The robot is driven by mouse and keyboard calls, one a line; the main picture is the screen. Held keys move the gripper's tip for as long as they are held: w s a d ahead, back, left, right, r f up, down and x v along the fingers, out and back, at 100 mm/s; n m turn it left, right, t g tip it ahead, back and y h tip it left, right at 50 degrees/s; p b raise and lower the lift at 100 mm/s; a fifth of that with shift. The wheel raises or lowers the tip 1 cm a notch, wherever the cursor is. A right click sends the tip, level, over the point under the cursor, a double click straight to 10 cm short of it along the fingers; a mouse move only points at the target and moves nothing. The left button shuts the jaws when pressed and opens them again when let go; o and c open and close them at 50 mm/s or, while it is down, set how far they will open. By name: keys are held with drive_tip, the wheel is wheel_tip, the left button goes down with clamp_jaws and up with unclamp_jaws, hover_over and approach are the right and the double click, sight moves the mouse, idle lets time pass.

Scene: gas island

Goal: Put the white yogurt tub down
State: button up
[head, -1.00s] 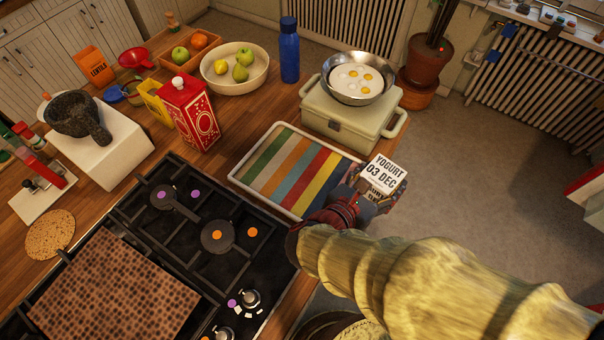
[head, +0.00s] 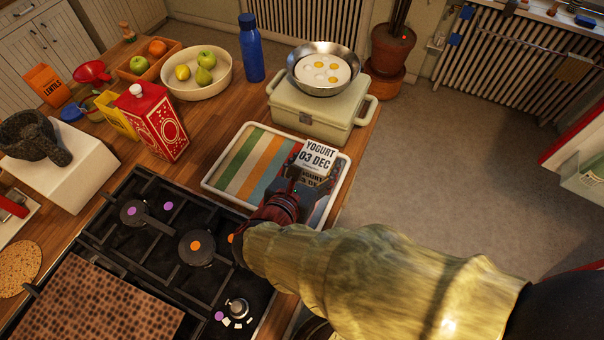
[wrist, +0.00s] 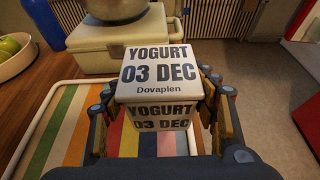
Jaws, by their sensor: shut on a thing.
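The white yogurt tub (head: 318,157) is a boxy tub with dark lettering reading YOGURT 03 DEC on its top and side. My gripper (head: 303,178) is shut on it, with fingers on its left and right sides. In the wrist view the tub (wrist: 160,75) is upright between the fingers of my gripper (wrist: 160,112). It is over the right part of the striped tray (head: 212,186). I cannot tell whether its base touches the tray, as the base is hidden.
A cream box (head: 312,112) with a pan of eggs (head: 323,70) stands just behind the tray. The gas hob (head: 160,232) lies to the left and front. A red carton (head: 152,122), a fruit bowl (head: 196,85) and a blue bottle (head: 250,50) stand farther back. The left part of the tray is bare.

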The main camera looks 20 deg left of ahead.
drive_tip(key=a+f, duration=0.1)
drive_tip(key=w+a+f+b, duration=0.1)
drive_tip(key=f, duration=0.1)
drive_tip(key=w+a+f, duration=0.1)
drive_tip(key=f, duration=0.1)
drive_tip(key=shift+a+f+b, duration=0.15)
drive_tip(key=shift+a+b, duration=0.15)
drive_tip(key=shift+b, duration=0.05)
drive_tip(key=shift+w+a+f+b, duration=0.1)
drive_tip(key=shift+f+b, duration=0.35)
drive_tip(key=shift+f, duration=0.4)
drive_tip(key=shift+w+a+f+b, duration=0.1)
drive_tip(key=shift+f+b, duration=0.3)
drive_tip(key=shift+f, duration=0.4)
drive_tip(key=shift+s, duration=0.1)
drive_tip(key=shift+f, duration=0.2)
drive_tip(key=o, duration=1.4)
drive_tip(key=shift+o, duration=0.6)
